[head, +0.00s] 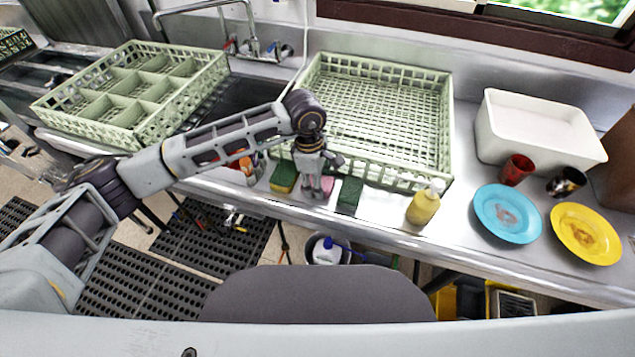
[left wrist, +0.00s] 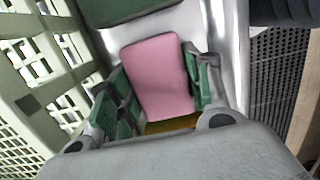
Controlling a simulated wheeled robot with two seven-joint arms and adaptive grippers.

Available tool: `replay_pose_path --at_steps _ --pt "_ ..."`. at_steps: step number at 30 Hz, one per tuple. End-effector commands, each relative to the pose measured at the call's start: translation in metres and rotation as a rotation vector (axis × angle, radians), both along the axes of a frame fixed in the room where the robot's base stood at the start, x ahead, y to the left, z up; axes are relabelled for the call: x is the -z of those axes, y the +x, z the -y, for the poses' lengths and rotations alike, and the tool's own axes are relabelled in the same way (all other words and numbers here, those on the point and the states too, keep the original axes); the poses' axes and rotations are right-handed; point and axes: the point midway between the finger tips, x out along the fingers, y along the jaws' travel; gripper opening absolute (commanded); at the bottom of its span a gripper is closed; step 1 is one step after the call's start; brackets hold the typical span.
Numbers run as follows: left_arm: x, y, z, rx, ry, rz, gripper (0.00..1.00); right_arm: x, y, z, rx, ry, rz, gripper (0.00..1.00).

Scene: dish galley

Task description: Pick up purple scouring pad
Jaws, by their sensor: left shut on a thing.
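The purple scouring pad looks pink and shows best in the left wrist view (left wrist: 158,77), between the two green-padded fingers. My left gripper (head: 316,188) points down at the counter in front of the green rack and is shut on the pad. In the head view the fingers hide most of the pad (head: 322,184). I cannot tell whether it touches the counter or is slightly above it. A green pad (head: 349,195) lies just right of the gripper, and a yellow and green sponge (head: 284,176) just left. My right gripper is not in view.
The green rack (head: 447,125) stands close behind the gripper. A yellow soap bottle (head: 423,207) stands to the right, then a blue plate (head: 508,213), yellow plate (head: 586,234), red cup (head: 516,169) and white tub (head: 541,130). Small bottles (head: 247,170) stand left. The counter's front edge is near.

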Motion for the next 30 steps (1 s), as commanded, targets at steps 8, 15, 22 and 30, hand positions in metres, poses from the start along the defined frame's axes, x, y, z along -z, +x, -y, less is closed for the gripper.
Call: replay_pose_path --at_steps 8,15,22,30 --pt "0.0 -0.001 -0.001 -0.001 0.002 -0.004 0.34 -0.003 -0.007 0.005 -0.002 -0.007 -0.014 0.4" --pt "-0.007 0.0 0.0 0.0 0.001 -0.001 0.34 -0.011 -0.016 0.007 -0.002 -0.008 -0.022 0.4" --pt "-0.039 0.0 0.0 0.0 0.001 0.001 0.34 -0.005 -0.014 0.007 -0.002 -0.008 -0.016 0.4" --pt "-0.082 0.0 0.0 0.0 0.002 0.002 0.34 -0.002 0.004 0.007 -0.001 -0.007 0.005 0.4"
